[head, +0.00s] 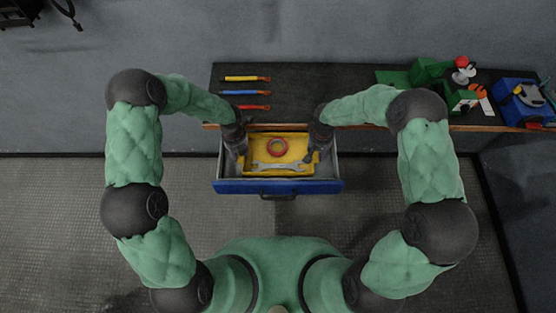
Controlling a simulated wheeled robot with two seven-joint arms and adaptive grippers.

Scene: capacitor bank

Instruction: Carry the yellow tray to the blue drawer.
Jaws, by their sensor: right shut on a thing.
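The yellow tray (262,144) is inside the pulled-out blue drawer (232,187), or just above its floor; I cannot tell which. The tray carries a red ring of tape (277,147) and a grey wrench (283,166). My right gripper (313,154) is at the tray's right end, shut on its edge. My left gripper (241,153) is at the tray's left end; its fingers are too dark and small to tell whether they are shut.
The dark workbench (330,85) stands behind the drawer. Red, blue and yellow-handled tools (246,92) lie on its left. Green blocks (425,70) and a blue box (520,100) are at its right. The floor in front is clear.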

